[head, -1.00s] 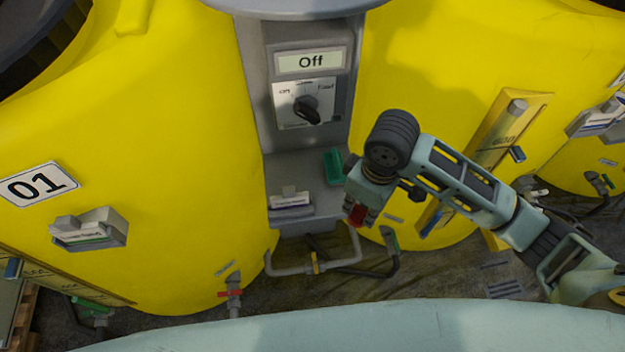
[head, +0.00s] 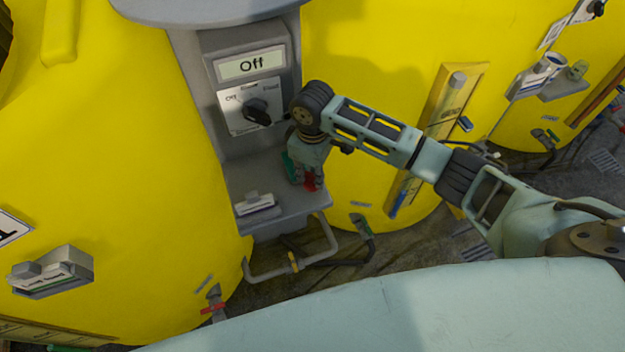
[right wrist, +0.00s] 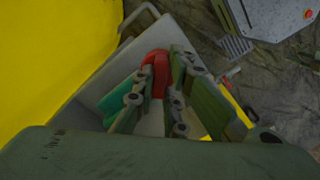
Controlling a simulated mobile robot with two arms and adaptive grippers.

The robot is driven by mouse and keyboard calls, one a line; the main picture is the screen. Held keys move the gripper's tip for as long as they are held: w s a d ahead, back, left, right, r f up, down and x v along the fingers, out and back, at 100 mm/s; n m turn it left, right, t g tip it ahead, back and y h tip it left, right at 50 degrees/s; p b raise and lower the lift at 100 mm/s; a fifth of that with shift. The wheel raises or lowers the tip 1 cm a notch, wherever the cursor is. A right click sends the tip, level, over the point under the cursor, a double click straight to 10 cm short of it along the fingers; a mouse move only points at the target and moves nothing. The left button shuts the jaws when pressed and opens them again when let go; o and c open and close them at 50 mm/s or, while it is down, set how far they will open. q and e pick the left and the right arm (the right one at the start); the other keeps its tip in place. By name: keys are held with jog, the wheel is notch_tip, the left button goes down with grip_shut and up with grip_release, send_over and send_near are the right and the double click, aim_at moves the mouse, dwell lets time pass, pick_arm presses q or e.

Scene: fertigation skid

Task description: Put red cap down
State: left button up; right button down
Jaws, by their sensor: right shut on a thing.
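The red cap (head: 310,184) is between the fingers of my right gripper (head: 306,178), which is shut on it. The gripper points down at the right part of the grey shelf (head: 285,215) under the control panel. In the right wrist view the red cap (right wrist: 157,62) shows between the fingers, above or on the grey shelf (right wrist: 185,45); I cannot tell whether it touches. A green object (head: 290,168) stands on the shelf just left of and behind the gripper, partly hidden by it. My left gripper is not in view.
A small holder with a label (head: 255,204) sits at the shelf's front left. Yellow tanks (head: 110,130) stand on both sides. Pipes (head: 290,264) run below the shelf.

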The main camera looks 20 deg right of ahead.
aim_at(313, 175)
jog(key=shift+f, duration=1.9)
jog(key=c, duration=1.8)
grip_release()
jog(key=shift+r, duration=0.1)
notch_tip(313, 175, up, 12)
jog(key=shift+f, duration=0.1)
